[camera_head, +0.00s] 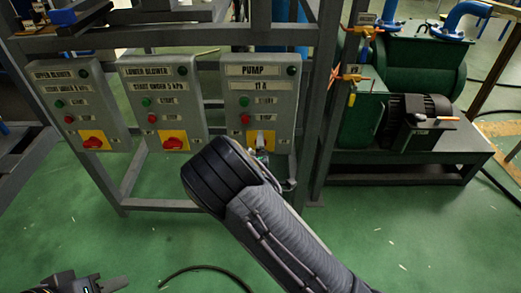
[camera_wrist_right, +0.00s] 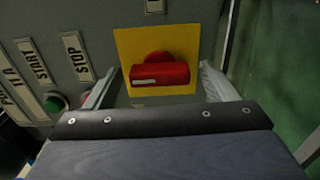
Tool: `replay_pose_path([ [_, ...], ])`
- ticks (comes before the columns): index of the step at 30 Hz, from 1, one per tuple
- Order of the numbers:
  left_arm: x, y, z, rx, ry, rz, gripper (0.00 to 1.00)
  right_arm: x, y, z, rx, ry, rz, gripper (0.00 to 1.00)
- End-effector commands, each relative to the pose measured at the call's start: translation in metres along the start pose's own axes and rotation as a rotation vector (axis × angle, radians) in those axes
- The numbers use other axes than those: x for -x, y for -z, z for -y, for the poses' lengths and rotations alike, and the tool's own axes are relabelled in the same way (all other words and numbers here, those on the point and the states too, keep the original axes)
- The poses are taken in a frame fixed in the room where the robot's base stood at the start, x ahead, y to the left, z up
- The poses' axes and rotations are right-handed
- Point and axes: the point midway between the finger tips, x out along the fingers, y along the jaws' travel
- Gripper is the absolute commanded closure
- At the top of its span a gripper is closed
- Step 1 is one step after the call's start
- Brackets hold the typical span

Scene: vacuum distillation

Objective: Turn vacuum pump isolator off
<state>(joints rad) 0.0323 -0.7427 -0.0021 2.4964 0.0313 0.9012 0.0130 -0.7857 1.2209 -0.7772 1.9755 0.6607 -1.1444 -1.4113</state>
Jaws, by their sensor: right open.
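The pump isolator is a red rotary handle (camera_wrist_right: 160,73) on a yellow plate (camera_wrist_right: 124,45), seen in the right wrist view. The handle lies across that picture, between the fingers of my right gripper (camera_wrist_right: 160,80), which is open with a finger on either side. I cannot tell whether either finger touches it. In the head view, the PUMP box (camera_head: 262,100) shows a bit of the yellow plate, and my right gripper (camera_head: 270,162) and wrist hide most of the isolator. My left gripper (camera_head: 108,284) is partly in view at the bottom left, away from the panels; its opening is unclear.
Two similar boxes, LOWER BLOWER (camera_head: 163,100) and another blower box (camera_head: 78,105), stand left of the PUMP box on a grey frame (camera_head: 318,110). Green pump machinery (camera_head: 425,65) stands at the right. The green floor in front is mostly clear, apart from a black hose (camera_head: 205,268).

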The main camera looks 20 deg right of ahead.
Motion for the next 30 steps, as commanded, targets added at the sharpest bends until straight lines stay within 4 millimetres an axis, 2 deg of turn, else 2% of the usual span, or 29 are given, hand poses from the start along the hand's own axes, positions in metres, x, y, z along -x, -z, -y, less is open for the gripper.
replay_pose_path([
  [5, 0.003, 0.002, -0.002, 0.000, 0.000, 0.000, 0.64, 0.018, 0.001, -0.001, 0.001, 0.002, -0.002, 0.22],
  [12, 0.008, 0.004, -0.004, 0.000, 0.000, 0.000, 0.64, 0.059, 0.001, 0.000, 0.003, 0.003, -0.003, 0.22],
  [15, 0.009, 0.004, -0.004, 0.000, 0.000, 0.000, 0.64, 0.070, 0.001, 0.000, 0.002, 0.002, -0.001, 0.22],
  [20, 0.009, 0.005, -0.004, 0.000, 0.000, 0.000, 0.64, 0.078, 0.000, 0.000, 0.001, 0.001, -0.001, 0.22],
  [30, 0.009, 0.004, -0.004, 0.000, 0.000, 0.000, 0.64, 0.078, 0.000, 0.000, 0.001, 0.001, 0.000, 0.22],
])
